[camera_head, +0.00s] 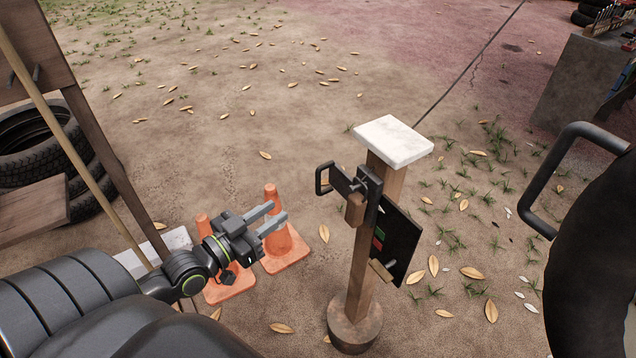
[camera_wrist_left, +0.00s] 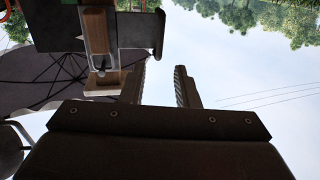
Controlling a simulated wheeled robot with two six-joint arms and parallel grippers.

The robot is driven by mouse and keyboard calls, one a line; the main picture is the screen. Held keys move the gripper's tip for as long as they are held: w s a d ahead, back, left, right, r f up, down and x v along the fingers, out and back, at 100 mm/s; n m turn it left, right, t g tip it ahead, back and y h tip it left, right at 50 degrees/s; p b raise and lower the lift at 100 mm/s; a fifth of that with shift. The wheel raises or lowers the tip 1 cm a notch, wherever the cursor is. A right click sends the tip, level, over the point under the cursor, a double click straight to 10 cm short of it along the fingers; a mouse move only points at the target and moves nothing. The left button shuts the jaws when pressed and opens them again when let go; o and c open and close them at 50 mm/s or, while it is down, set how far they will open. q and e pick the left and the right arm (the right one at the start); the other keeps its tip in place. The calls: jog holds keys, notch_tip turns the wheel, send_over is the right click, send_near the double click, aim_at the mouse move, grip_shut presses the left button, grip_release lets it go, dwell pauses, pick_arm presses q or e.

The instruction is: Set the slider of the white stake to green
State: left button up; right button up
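The white stake is a wooden post (camera_head: 362,275) with a white cap (camera_head: 393,141). A dark bracket with a loop handle (camera_head: 322,180) and a small wooden block (camera_head: 355,210) sits high on the post, the handle pointing left. Below it a black plate (camera_head: 403,245) carries a green patch (camera_head: 381,233) above a red one (camera_head: 377,244). I cannot tell the slider's setting. My left gripper (camera_head: 276,213) is open and empty, left of the post and apart from the handle. Its spread fingers (camera_wrist_left: 162,84) also show in the left wrist view. My right gripper is out of view.
Two orange cones (camera_head: 284,243) stand beneath and behind my left gripper. A dark rounded body with a handle (camera_head: 560,175) is at the right. Tyres (camera_head: 45,150) and a wooden frame are at the left. Leafy ground beyond the stake is open.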

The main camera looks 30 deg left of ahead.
aim_at(318, 190)
pick_arm(q)
jog(key=w+d, duration=0.1)
jog(key=w, duration=0.8)
jog(key=w+d, duration=0.1)
jog(key=w, duration=0.3)
jog(key=shift+w+d, duration=0.35)
grip_shut()
